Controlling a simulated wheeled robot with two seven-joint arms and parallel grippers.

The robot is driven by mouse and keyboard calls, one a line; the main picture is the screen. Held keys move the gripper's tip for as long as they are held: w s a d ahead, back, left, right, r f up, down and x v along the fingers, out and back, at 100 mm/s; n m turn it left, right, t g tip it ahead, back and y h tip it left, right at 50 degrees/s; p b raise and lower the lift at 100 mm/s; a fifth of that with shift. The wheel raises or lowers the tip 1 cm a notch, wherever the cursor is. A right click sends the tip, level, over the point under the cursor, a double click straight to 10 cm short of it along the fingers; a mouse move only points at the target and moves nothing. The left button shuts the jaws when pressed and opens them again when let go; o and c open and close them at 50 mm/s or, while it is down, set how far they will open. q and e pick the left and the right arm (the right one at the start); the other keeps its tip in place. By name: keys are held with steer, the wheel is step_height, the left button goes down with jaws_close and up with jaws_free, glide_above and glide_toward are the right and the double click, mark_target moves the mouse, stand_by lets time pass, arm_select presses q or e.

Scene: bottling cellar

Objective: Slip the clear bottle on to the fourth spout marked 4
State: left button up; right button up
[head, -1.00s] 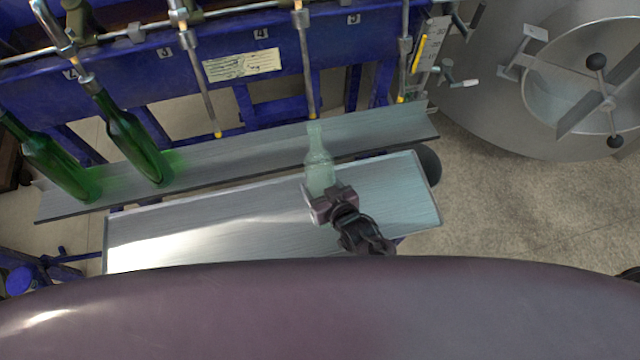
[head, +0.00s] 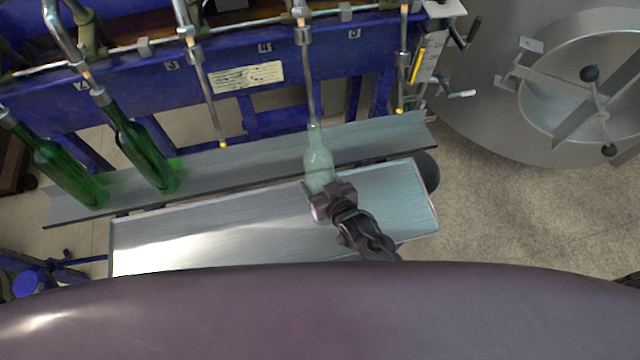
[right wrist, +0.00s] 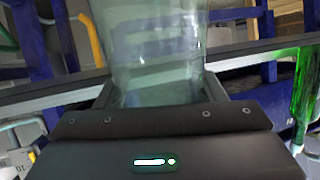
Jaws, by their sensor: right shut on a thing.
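The clear bottle (head: 318,165) is pale green glass and stands roughly upright. My right gripper (head: 321,190) is shut on its lower body. In the right wrist view the bottle (right wrist: 158,60) fills the space between the fingers of the gripper (right wrist: 160,98). The fourth spout (head: 309,85), a thin metal tube right of the plate marked 4 (head: 264,47), comes down to the bottle's mouth. Its lower end lines up with the neck and its yellow tip no longer shows apart; how deep it sits inside I cannot tell. My left gripper is out of view.
Two green bottles (head: 146,158) (head: 68,175) hang at spouts on the left. The third spout (head: 209,105) and fifth spout (head: 402,75) are empty. A metal ledge (head: 245,156) runs under the spouts, with a steel tray (head: 260,232) in front. A steel tank (head: 500,115) stands right.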

mark_target(317, 135)
steer(key=shift+w+a+r+p, duration=0.25)
steer(key=shift+w+r+p, duration=0.85)
steer(key=shift+r+p, duration=1)
steer(key=shift+w+a+r+p, duration=0.2)
steer(key=shift+w+r+p, duration=1.15)
steer(key=shift+r, duration=1.4)
steer(key=shift+w+a+r+p, duration=0.25)
steer(key=shift+w+r+p, duration=0.6)
steer(key=shift+r+p, duration=1.35)
steer(key=shift+w+f+b, duration=0.1)
steer(key=shift+b, duration=0.55)
steer(key=w+a+f+t+y+b, duration=0.1)
steer(key=w+f+t+b, duration=0.2)
steer(key=w+b, duration=0.3)
steer(key=b, duration=0.5)
steer(key=shift+n+b, duration=0.3)
steer(key=shift+a+r, duration=0.1)
steer(key=shift+s+f+b, duration=0.2)
steer(key=shift+f+b, duration=0.5)
steer(key=shift+f, duration=0.35)
